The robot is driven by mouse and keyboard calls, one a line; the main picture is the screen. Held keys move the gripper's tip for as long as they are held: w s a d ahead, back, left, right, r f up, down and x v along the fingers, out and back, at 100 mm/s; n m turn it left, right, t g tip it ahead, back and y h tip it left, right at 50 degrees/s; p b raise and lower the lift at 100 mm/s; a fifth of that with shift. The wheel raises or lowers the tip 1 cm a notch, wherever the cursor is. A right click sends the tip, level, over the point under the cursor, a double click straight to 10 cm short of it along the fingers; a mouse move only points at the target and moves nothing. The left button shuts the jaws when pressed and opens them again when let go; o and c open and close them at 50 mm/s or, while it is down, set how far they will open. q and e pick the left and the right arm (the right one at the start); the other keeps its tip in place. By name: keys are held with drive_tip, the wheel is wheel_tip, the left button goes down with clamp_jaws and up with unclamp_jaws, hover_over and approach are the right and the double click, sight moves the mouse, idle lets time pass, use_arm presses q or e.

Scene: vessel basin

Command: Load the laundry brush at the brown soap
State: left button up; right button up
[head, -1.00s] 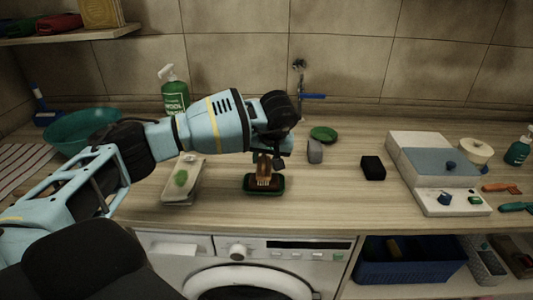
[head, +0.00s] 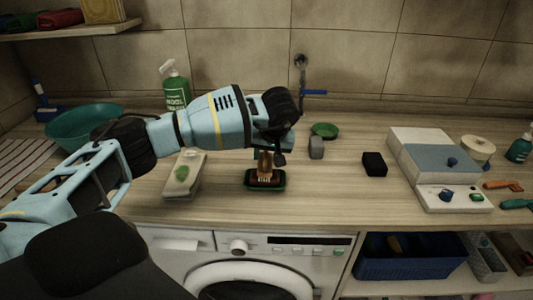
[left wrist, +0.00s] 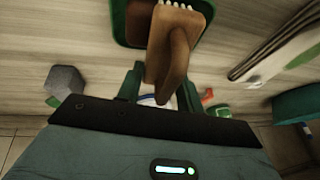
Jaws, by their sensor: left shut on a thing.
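The wooden laundry brush (head: 264,164) is held in my left gripper (head: 272,153); the brush also shows in the left wrist view (left wrist: 174,42). Its pale bristles point down at the brown soap (head: 261,179) in a dark green dish (head: 282,182) near the counter's front edge. The bristles seem to be at the soap; contact cannot be told for sure. In the left wrist view the green dish (left wrist: 118,18) is partly hidden behind the brush, and my left gripper's green fingers (left wrist: 150,88) close on the handle. My right gripper is not in view.
A pale washboard with a green piece (head: 183,174) lies left of the dish. A grey block (head: 316,147), a green dish (head: 325,130) and a black block (head: 374,164) stand to the right. A spray bottle (head: 175,90) and teal basin (head: 82,124) are behind.

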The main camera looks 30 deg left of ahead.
use_arm(q)
drive_tip(key=shift+f, duration=0.3)
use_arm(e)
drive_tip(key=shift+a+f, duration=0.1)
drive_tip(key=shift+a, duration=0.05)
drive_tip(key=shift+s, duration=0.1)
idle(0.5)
